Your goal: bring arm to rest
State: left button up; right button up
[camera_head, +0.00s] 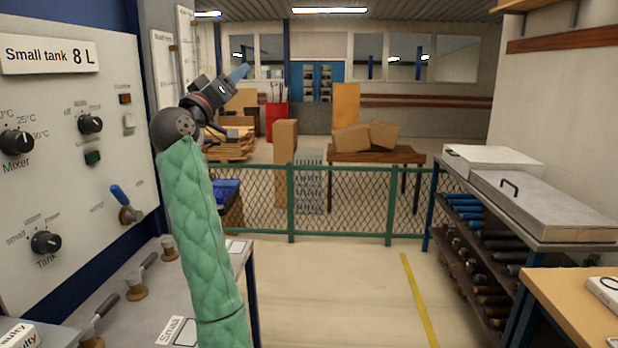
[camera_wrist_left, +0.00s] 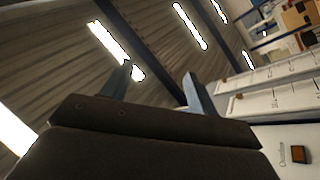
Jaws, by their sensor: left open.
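My left arm, in a green quilted sleeve (camera_head: 198,225), rises from the bottom of the head view beside the panel. My left gripper (camera_head: 226,84) is raised at the arm's top end, with a light blue finger pointing up and right. In the left wrist view its two fingers (camera_wrist_left: 158,88) stand well apart, with nothing between them. Behind them the wrist camera sees the ceiling with its lamps. My right gripper shows in neither view.
A control panel (camera_head: 75,180) with knobs, a blue-handled lever (camera_head: 125,202) and a "Small tank 8 L" sign stands close at left. A green mesh fence (camera_head: 340,200) crosses behind. A shelf rack (camera_head: 540,225) stands at right. The middle floor is clear.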

pick_arm(q)
jog(key=s+d+f+m+g+y+p, duration=0.1)
jog(key=s+f+g+y, duration=0.3)
jog(key=f, duration=1)
jog(key=s+f+g+y+p, duration=0.1)
jog(key=s+f+g, duration=0.3)
jog(key=f, duration=1)
jog(key=s+d+f+m+g+y, duration=0.15)
jog(key=s+f, duration=0.45)
jog(key=f, duration=0.8)
jog(key=s+f+g+p, duration=0.2)
jog(key=s+f+g, duration=0.3)
jog(key=s+f, duration=1.1)
jog(key=s+f+g+y+p, duration=0.1)
jog(key=s+f+g, duration=0.3)
jog(key=s+f, duration=1.2)
jog(key=s, duration=0.6)
jog(key=shift+d+g+p, duration=0.35)
jog(key=shift+d, duration=0.05)
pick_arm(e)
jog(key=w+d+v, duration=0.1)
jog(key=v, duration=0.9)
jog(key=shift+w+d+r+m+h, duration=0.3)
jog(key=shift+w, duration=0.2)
